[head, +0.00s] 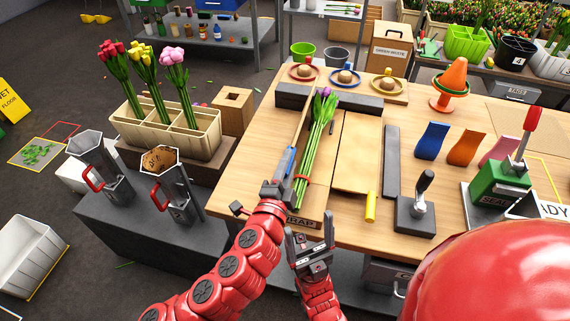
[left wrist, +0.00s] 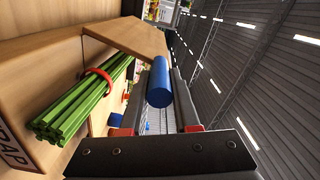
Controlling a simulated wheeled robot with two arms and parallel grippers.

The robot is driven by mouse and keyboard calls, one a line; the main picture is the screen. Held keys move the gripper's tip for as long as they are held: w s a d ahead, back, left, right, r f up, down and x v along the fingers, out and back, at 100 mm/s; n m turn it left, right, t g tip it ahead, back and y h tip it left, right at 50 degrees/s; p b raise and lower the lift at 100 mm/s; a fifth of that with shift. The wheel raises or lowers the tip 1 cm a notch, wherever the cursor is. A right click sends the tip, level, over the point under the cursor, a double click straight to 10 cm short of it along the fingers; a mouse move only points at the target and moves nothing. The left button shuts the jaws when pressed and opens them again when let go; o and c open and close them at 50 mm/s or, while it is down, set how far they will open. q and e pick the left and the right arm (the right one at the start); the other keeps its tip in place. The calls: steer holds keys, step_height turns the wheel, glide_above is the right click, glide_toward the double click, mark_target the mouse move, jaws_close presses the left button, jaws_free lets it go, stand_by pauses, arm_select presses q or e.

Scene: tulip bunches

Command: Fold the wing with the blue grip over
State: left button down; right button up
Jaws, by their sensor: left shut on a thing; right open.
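The wing with the blue grip (head: 303,118) shows as a narrow strip left of the tulips, seen nearly edge-on and apparently raised. My left gripper (head: 279,184) is shut on the blue grip (head: 290,161); in the left wrist view the blue grip (left wrist: 160,84) lies between the fingers. The purple tulip bunch (head: 318,132) lies beside the wing, its green stems (left wrist: 82,100) tied with a red band (left wrist: 99,78). The other wing (head: 359,150), with a yellow grip (head: 371,207), lies flat to the right. My right gripper (head: 309,252) is open and empty at the table's front edge.
A dark bar (head: 330,99) lies behind the tulips and a dark strip (head: 391,160) right of the flat wing. A black-handled device (head: 416,213) and a green sealer (head: 500,184) stand at right. A tulip crate (head: 167,135) and two metal jugs (head: 172,187) stand at left.

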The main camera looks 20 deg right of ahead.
arm_select(q)
steer(key=shift+f, duration=0.3)
steer(key=c, duration=0.7)
jaws_free()
steer(key=shift+w+a, duration=0.1)
steer(key=shift+w, duration=0.05)
steer(key=shift+o, duration=0.2)
steer(key=shift+r, duration=0.1)
steer(key=shift+s+a, duration=0.3)
steer(key=shift+s, duration=0.2)
steer(key=p+v, duration=0.8)
steer(key=v, duration=0.8)
steer(key=shift+s, duration=0.2)
steer(key=shift+w, duration=0.1)
